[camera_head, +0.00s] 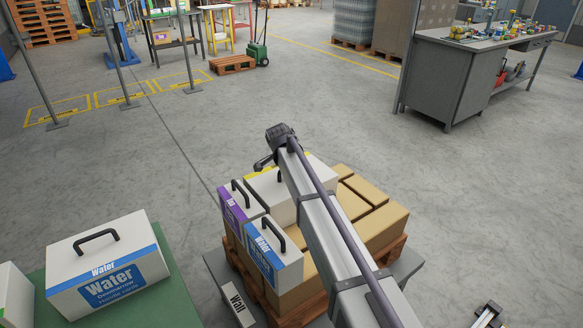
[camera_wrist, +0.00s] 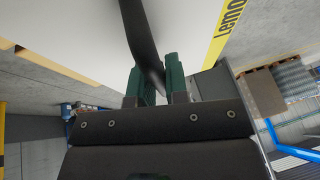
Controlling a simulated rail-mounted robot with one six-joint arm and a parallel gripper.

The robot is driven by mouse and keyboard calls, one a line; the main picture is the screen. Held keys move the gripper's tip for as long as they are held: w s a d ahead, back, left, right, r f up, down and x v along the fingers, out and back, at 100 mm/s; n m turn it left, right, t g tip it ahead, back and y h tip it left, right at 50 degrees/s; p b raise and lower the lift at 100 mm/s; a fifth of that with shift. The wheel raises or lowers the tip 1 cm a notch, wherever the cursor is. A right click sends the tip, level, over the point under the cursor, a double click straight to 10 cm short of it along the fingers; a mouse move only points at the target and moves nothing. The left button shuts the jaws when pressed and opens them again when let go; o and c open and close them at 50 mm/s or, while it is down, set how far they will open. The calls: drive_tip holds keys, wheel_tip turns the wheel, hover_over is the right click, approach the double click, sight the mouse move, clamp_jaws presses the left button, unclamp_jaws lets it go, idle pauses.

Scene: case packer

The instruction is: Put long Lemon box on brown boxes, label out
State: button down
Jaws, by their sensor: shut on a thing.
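The long Lemon box is white with a yellow strip along one edge. In the head view the Lemon box (camera_head: 268,187) is over the brown boxes, behind the purple-labelled box, partly hidden by my arm. Its yellow edge is on the far side there, so the label face is hidden. In the wrist view the Lemon box (camera_wrist: 75,30) fills the top, with "Lemo" on its yellow strip. My gripper (camera_wrist: 160,82) is shut on its black handle. Brown boxes (camera_head: 362,202) form a layer on the pallet. I cannot tell whether the Lemon box touches them.
A purple-labelled box (camera_head: 232,208) and a blue-labelled Water box (camera_head: 272,255) stand on the pallet's left and front side. Another Water box (camera_head: 108,262) stands on a green surface (camera_head: 165,308) at left.

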drive_tip(key=shift+f, duration=0.25)
drive_tip(key=c, duration=1.1)
unclamp_jaws()
drive_tip(key=shift+o, duration=0.2)
drive_tip(key=shift+r, duration=0.1)
drive_tip(key=p+v, duration=0.9)
drive_tip(key=v, duration=0.1)
drive_tip(key=s+d+r+n+g+p, duration=0.1)
drive_tip(key=s+d+n+p, duration=0.1)
drive_tip(key=s+d, duration=0.6)
drive_tip(key=s+d+r+n+g+y+p, duration=0.1)
drive_tip(key=s+d+r+n+g+p, duration=0.1)
drive_tip(key=s+d+n, duration=0.3)
drive_tip(key=s+d+r+n+g+y+p, duration=0.1)
drive_tip(key=s+d+r+n+p, duration=0.1)
drive_tip(key=s+d, duration=1.1)
drive_tip(key=shift+s+n, duration=0.8)
drive_tip(key=shift+s, duration=3.1)
